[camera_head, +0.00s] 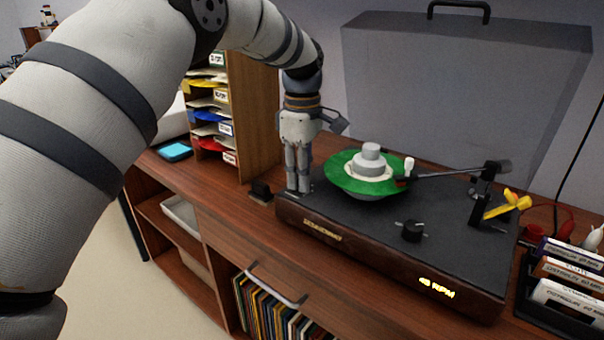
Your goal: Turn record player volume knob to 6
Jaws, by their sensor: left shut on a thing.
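The record player (350,228) has a dark top and wooden front and stands on the wooden cabinet. A green record (340,172) lies on its platter. My left gripper (298,188) points down at the player's left corner, its fingers close together. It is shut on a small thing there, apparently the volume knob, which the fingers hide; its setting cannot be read. Another black knob (412,230) with a pointer sits on the right front of the top, apart from my gripper. A lit yellow RPM readout (437,288) is below it. My right gripper is not in view.
The tonearm (455,172) and a yellow lever (507,205) are at the player's right. A paper sorter (250,110) is left of my gripper. Labelled boxes (565,270) sit at the right; records (275,305) are below.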

